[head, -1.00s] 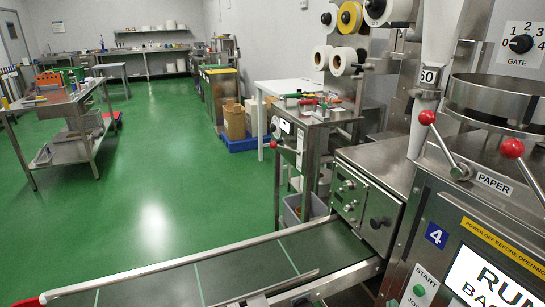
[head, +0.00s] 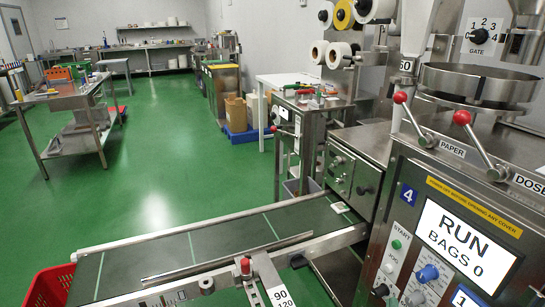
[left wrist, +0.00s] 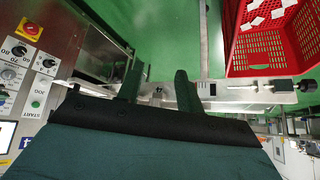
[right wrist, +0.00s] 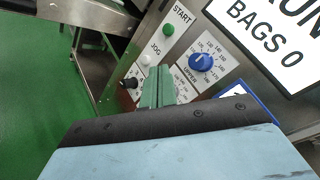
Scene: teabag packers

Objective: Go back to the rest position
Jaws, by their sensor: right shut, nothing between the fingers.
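My left gripper (left wrist: 160,68) shows in the left wrist view, with its two dark green fingers apart and nothing between them. My right gripper (right wrist: 157,70) shows in the right wrist view with its green fingers together and empty, in front of the control panel (right wrist: 185,75) beside the blue knob (right wrist: 203,62). I cannot make out either gripper in the head view. The teabag machine's screen (head: 463,243) reads RUN, BAGS 0. A small white piece (head: 340,207) lies on the machine end of the conveyor belt (head: 225,238).
A red crate (head: 48,285) stands at the belt's left end; in the left wrist view the crate (left wrist: 262,62) holds several white bags. Red-knobbed levers (head: 462,117) stick out from the machine. A steel cart (head: 65,100) stands far left. Green floor (head: 170,180) is clear behind the belt.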

